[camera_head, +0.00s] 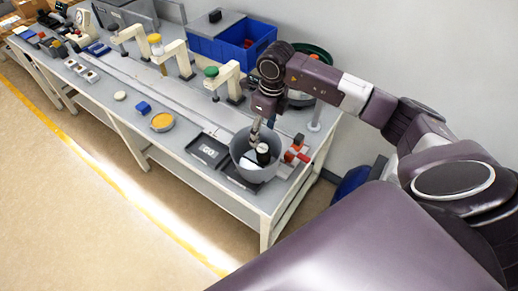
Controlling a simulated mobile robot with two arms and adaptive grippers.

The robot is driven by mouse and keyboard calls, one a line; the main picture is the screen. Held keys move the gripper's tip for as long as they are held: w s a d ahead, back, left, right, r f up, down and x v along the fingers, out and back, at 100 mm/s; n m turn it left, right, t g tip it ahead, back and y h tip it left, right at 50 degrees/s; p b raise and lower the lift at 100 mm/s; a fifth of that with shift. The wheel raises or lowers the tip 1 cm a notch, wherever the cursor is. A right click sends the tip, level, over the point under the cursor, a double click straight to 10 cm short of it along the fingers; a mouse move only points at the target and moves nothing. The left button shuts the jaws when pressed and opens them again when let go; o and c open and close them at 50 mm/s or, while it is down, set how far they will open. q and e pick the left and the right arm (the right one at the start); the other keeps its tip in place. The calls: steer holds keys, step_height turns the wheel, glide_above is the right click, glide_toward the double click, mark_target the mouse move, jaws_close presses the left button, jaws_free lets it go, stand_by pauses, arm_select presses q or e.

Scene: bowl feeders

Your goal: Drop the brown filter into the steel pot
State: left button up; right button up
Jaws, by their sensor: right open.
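The steel pot (240,172) is a wide grey bowl near the front right end of the workbench. A black and white item (262,154) shows inside or at its right side; I cannot tell what it is. My right gripper (255,138) points down over the pot's far rim, open, with its fingertips partly blurred against the pot. I cannot make out a brown filter in this view; it may be hidden in or behind the pot. My left gripper is not in view.
A black tray marked GO (208,150) lies left of the pot, and red and grey parts (297,152) sit to its right. A yellow-orange dish (162,122), feeder arms (226,76) and a blue bin (218,46) stand further back. The floor in front is clear.

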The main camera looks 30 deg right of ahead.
step_height(320, 180, up, 11)
steer(key=s, duration=0.1)
steer(key=shift+s+d+r, duration=0.15)
steer(key=shift+d, duration=0.1)
steer(key=shift+a, duration=0.1)
